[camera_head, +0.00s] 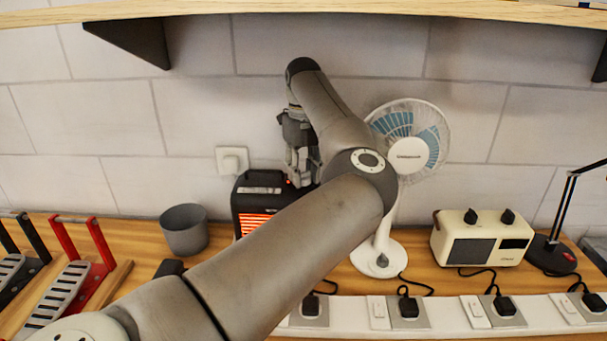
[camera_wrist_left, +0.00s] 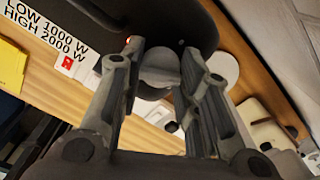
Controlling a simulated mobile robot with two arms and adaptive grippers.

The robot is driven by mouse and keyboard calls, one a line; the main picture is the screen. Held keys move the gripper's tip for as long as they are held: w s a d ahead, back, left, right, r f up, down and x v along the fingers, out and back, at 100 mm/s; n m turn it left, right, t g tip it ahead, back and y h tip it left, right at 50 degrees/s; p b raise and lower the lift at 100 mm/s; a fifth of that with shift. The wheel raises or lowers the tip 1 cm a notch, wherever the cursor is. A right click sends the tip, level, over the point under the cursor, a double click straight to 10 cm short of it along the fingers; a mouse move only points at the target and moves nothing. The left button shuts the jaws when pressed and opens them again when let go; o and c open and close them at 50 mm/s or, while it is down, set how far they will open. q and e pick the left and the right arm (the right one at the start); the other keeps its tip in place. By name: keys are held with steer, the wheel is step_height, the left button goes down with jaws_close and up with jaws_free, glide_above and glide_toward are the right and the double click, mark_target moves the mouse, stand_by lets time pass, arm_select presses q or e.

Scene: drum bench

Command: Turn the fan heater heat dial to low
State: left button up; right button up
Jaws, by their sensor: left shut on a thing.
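The fan heater (camera_head: 242,205) is a black box on the bench against the wall, its front grille glowing orange. My left gripper (camera_head: 302,178) is over the right part of its top, pointing down. In the left wrist view the heater's dark top (camera_wrist_left: 180,18) carries a white label (camera_wrist_left: 38,38) reading LOW 1000 W, HIGH 2000 W. The grey round heat dial (camera_wrist_left: 158,68) sits between the fingers of my left gripper (camera_wrist_left: 160,57), which is shut on it. A small red light shows beside it. The dial's pointer setting cannot be made out. My right gripper is not in view.
A grey cup (camera_head: 184,230) stands left of the heater. A white desk fan (camera_head: 378,258) and a cream radio (camera_head: 482,240) stand to the right, with a black lamp (camera_head: 552,255) beyond. A power strip (camera_head: 345,312) runs along the front; a shelf (camera_head: 300,8) hangs above.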

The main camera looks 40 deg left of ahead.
mark_target(304, 173)
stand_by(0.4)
arm_select(q)
steer(key=o, duration=1.1)
step_height(304, 173, up, 8)
steer(key=shift+f, duration=0.2)
steer(key=shift+f, duration=0.1)
